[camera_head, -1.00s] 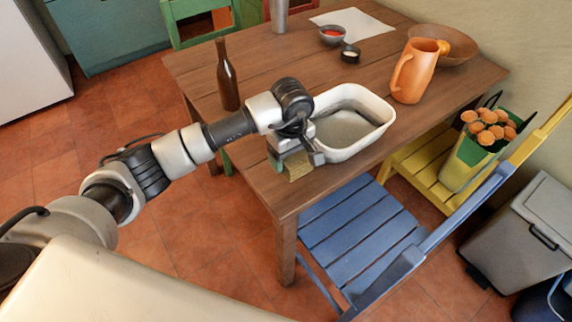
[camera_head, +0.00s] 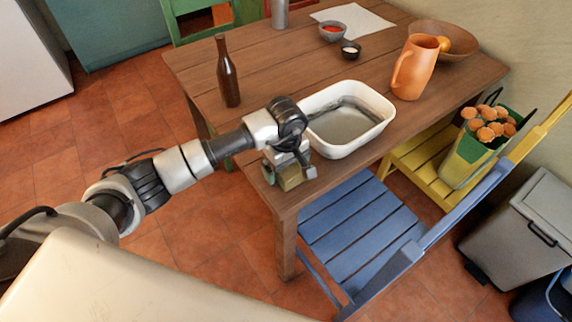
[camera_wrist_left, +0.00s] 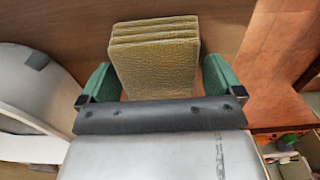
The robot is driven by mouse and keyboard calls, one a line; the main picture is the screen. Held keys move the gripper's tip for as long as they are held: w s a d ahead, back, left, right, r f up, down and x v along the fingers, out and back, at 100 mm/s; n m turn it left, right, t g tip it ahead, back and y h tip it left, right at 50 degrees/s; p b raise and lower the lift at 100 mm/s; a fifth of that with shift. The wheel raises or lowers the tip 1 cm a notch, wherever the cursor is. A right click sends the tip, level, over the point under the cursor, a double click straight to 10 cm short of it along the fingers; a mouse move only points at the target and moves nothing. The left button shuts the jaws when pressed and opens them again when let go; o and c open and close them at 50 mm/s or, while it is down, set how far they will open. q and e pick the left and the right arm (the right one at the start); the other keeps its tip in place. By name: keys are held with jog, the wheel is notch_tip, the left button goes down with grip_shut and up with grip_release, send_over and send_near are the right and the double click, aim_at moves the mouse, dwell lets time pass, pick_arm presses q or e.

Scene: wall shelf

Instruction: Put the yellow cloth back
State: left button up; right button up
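The yellow cloth (camera_head: 290,180) is a folded, layered, dull yellow block at the near left corner of the table, beside the white basin. My left gripper (camera_head: 290,174) points down over that corner. I cannot tell whether the cloth is clear of the tabletop. The palm hides the cloth's near end. My right gripper is not in view.
The white basin (camera_head: 309,101) stands close right of the gripper. A brown bottle (camera_head: 228,80) stands to the left. An orange jug (camera_head: 414,72), bowls and paper are farther back. A blue chair (camera_head: 360,230) is against the table's near side.

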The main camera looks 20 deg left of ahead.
pick_arm(q)
jog(key=shift+r, duration=0.15)
notch_tip(320, 180, up, 12)
jog(key=shift+f+b, duration=0.1)
jog(key=shift+b, duration=0.25)
dwell(0.6)
